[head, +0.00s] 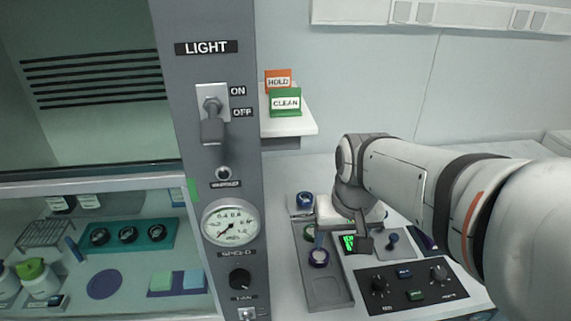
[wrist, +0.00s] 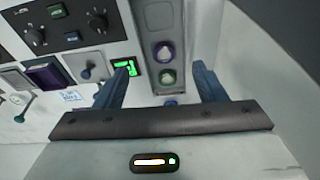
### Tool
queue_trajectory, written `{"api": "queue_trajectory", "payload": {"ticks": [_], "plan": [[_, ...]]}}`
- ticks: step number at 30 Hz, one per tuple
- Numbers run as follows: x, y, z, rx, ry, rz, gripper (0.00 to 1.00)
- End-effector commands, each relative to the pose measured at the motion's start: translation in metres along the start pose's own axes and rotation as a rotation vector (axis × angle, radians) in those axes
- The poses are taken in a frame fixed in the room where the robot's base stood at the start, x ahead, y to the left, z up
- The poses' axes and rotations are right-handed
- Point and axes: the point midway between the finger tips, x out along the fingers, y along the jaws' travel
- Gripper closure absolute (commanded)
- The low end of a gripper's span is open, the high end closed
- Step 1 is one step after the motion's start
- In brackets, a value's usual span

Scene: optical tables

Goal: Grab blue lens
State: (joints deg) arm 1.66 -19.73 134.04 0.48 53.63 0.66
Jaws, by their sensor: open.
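The blue lens (head: 305,200) sits on a pale block just behind the grey tray in the head view. In the wrist view only a bit of blue (wrist: 170,102) shows behind my gripper's palm edge, the rest hidden. My gripper (wrist: 163,66) is open and empty, its two blue fingers spread wide above the tray area. A green-ringed lens (wrist: 167,77) and a purple-ringed lens (wrist: 164,52) lie in the tray between and beyond the fingers. In the head view the purple-ringed lens (head: 318,257) shows beside a blue finger.
The grey tray (head: 328,293) lies left of a black knob panel (head: 412,290). A green display (head: 349,242) is close to my gripper. The gauge column (head: 230,270) rises left of the tray. A shelf (head: 290,124) with HOLD and CLEAN signs juts out behind.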

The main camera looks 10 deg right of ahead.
Motion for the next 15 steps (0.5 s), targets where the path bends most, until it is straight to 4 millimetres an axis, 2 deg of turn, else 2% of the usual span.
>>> {"api": "queue_trajectory", "payload": {"ticks": [1,3,8,11,15], "plan": [[0.002,-0.001,-0.024,0.019,-0.018,0.001,0.32],[0.004,-0.002,-0.056,0.051,-0.038,0.003,0.26],[0.021,-0.005,-0.126,0.122,-0.080,0.010,0.24],[0.039,-0.007,-0.167,0.166,-0.106,0.015,0.24],[0.073,-0.010,-0.220,0.227,-0.144,0.024,0.24]]}}
